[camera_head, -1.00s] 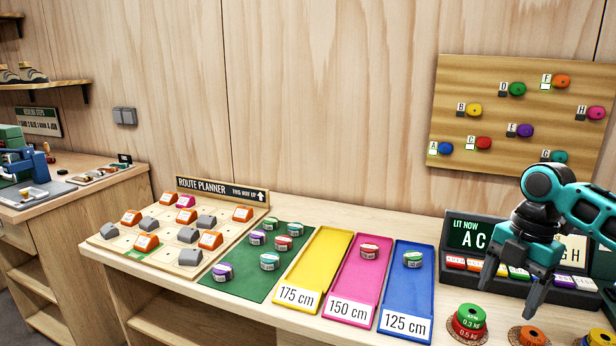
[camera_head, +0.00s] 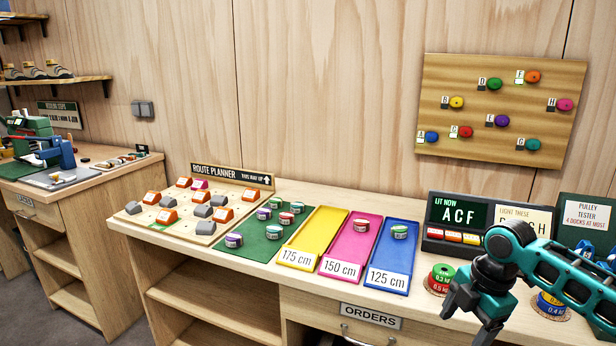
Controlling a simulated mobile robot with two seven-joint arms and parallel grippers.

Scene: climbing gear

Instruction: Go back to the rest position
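My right gripper (camera_head: 466,326) is at the lower right of the head view, on an arm that comes in from the right. It points downward with its two dark fingers apart and nothing seen between them. My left gripper is not in view.
The bench (camera_head: 250,258) holds the route planner board (camera_head: 170,222), a green mat (camera_head: 262,246), yellow (camera_head: 315,228), pink (camera_head: 349,249) and blue (camera_head: 394,255) trays, a lit display (camera_head: 460,215) reading ACF and a pulley tester (camera_head: 584,222). An orders drawer (camera_head: 371,315) is below.

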